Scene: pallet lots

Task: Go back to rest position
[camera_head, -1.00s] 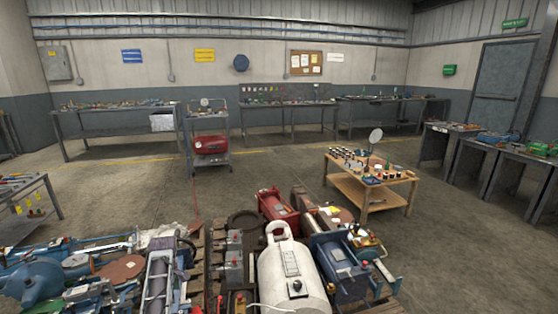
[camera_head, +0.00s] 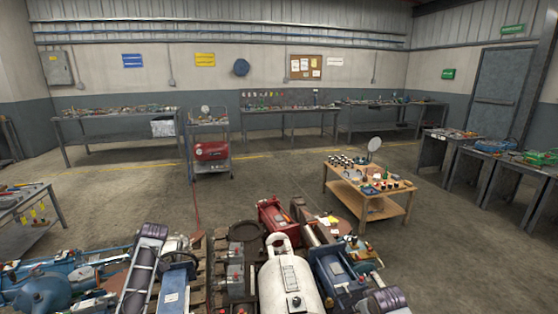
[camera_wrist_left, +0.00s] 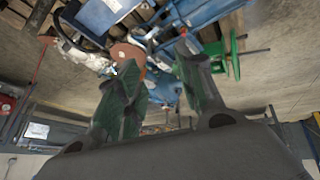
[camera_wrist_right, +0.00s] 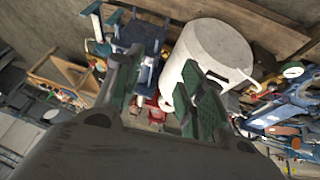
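My left gripper (camera_wrist_left: 148,66) is open in the left wrist view, its two green-padded fingers apart with nothing held between them. Blue machinery and a brown disc show beyond it, apart from the fingers. My right gripper (camera_wrist_right: 158,62) is open and empty in the right wrist view. A white tank (camera_wrist_right: 212,58) and blue equipment show beyond its fingers. In the head view, what seem to be dark parts of my arms show at the lower left and lower right. Neither gripper's fingers can be made out there.
Wooden pallets crowded with machines lie in front: the white tank (camera_head: 284,285), a red unit (camera_head: 276,216) and blue motors (camera_head: 332,270). A wooden table (camera_head: 368,196) stands at right. A grey cart (camera_head: 210,170) and benches line the back. Concrete floor between is clear.

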